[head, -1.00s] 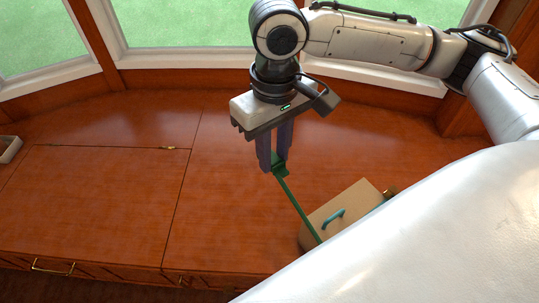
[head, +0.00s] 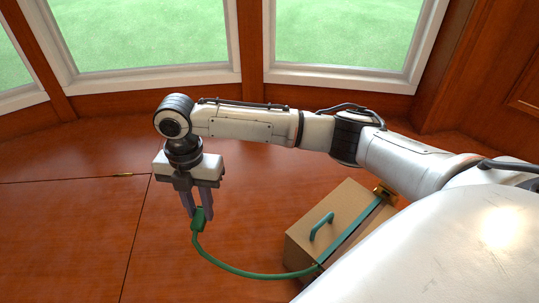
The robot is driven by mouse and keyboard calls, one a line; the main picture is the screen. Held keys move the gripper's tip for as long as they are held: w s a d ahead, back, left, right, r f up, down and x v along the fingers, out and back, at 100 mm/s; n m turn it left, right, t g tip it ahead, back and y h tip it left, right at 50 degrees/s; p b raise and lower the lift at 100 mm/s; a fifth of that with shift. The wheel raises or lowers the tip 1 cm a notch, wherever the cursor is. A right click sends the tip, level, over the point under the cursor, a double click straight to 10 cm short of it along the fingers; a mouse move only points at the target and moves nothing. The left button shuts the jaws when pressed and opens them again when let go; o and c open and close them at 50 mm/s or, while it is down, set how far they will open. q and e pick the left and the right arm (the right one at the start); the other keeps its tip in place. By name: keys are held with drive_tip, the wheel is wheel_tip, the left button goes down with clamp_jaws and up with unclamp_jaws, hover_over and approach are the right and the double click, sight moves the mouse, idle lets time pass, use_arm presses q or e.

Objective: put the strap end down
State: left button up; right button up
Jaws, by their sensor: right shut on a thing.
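The strap (head: 238,270) is a green band. Its end piece is between the fingers of my right gripper (head: 197,213), which is shut on it. From there the strap hangs in a slack curve to the right and reaches the lower side of a tan box (head: 300,245). A teal band runs across the box top, beside a teal handle (head: 321,226). The gripper points down, left of the box; its height above the wood is hard to judge. Part of the box is hidden behind my own body. My left gripper is not in view.
A brass-coloured piece (head: 385,194) sits at the box's far right corner. Windows (head: 345,45) and a wood panel wall stand behind.

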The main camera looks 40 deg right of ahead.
sight(198, 211)
drive_tip(key=f+n, duration=0.2)
drive_tip(key=f, duration=0.1)
drive_tip(key=shift+w+a+n+b, duration=0.25)
drive_tip(key=shift+w+n+b, duration=0.05)
drive_tip(key=shift+n+b, duration=0.1)
wheel_tip(198, 211, down, 10)
drive_tip(key=b, duration=0.2)
drive_tip(key=shift+r+b, duration=0.1)
drive_tip(key=shift+b, duration=0.2)
drive_tip(key=shift+f, duration=0.2)
drive_tip(key=o, duration=1)
drive_tip(key=r+p, duration=0.1)
drive_tip(key=r, duration=0.3)
drive_tip(key=r+p, duration=0.1)
drive_tip(key=r, duration=0.3)
drive_tip(key=r+p, duration=0.1)
drive_tip(key=r, duration=0.3)
drive_tip(key=shift+w+d+r, duration=0.2)
drive_tip(key=shift+w+d, duration=0.1)
drive_tip(key=shift+w, duration=0.05)
